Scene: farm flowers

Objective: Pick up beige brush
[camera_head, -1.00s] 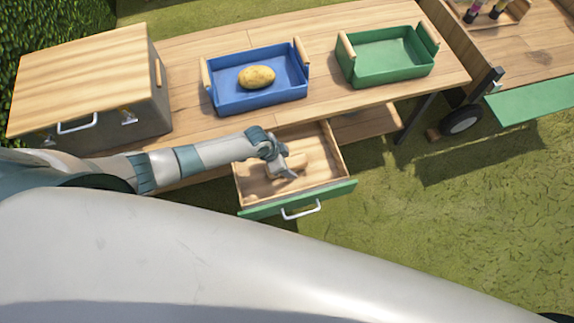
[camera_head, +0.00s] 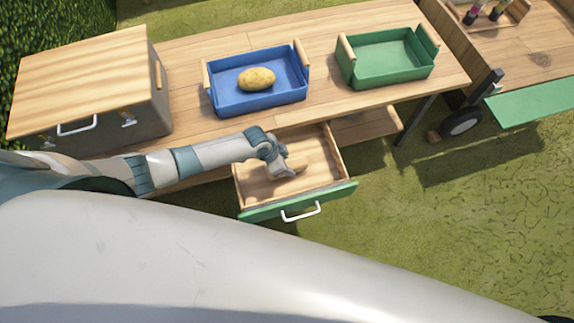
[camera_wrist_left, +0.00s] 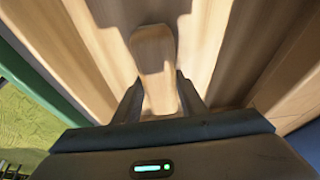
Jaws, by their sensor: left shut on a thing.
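The beige brush (camera_wrist_left: 154,62) shows in the left wrist view as a smooth wooden piece between the two dark fingers of my left gripper (camera_wrist_left: 158,92). The gripper is shut on it. In the head view my left gripper (camera_head: 284,172) reaches into the open drawer (camera_head: 318,184), and only a small part of the brush (camera_head: 299,167) shows beside it. The gripper and wrist hide the rest of the brush. I cannot tell whether the brush touches the drawer bottom. My right gripper is not in view.
The drawer has a green front with a white handle (camera_head: 301,213). Above it, the wooden table holds a blue tray (camera_head: 258,101) with a potato (camera_head: 256,79), a green tray (camera_head: 385,68) and a grey box with a wooden lid (camera_head: 80,85). Grass lies to the right.

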